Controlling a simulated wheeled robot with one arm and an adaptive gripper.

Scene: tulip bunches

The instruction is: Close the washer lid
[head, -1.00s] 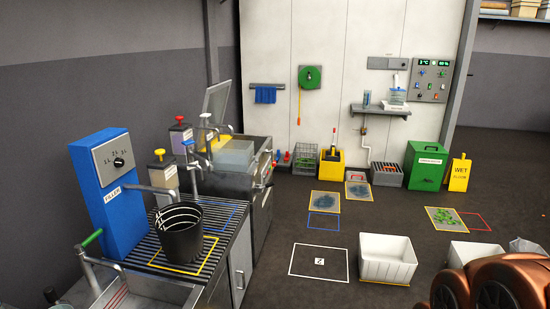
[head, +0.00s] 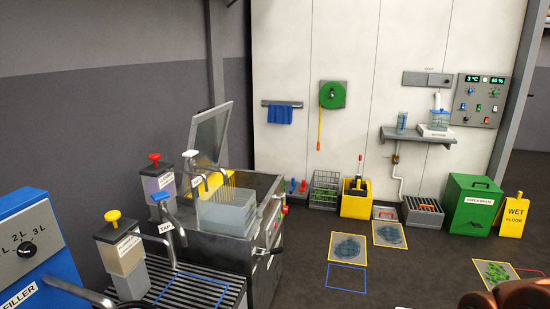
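The washer (head: 262,262) is a steel cabinet left of the middle in the head view, against the dark wall. Its grey lid (head: 208,138) stands raised and tilted back at the rear. Under the lid, the open top holds a pale grey bin (head: 228,212) and a yellow piece (head: 212,178). A handle and a red part (head: 284,210) show on the washer's right side. My gripper is not in view; only a copper-coloured part of my arm shows at the bottom right, well away from the washer.
A slatted counter (head: 195,290) with soap dispensers (head: 120,257), a tap and the blue filler (head: 35,245) stands in front of the washer. A yellow crate (head: 356,200), a green bin (head: 470,205) and a wet-floor sign (head: 513,215) line the back wall.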

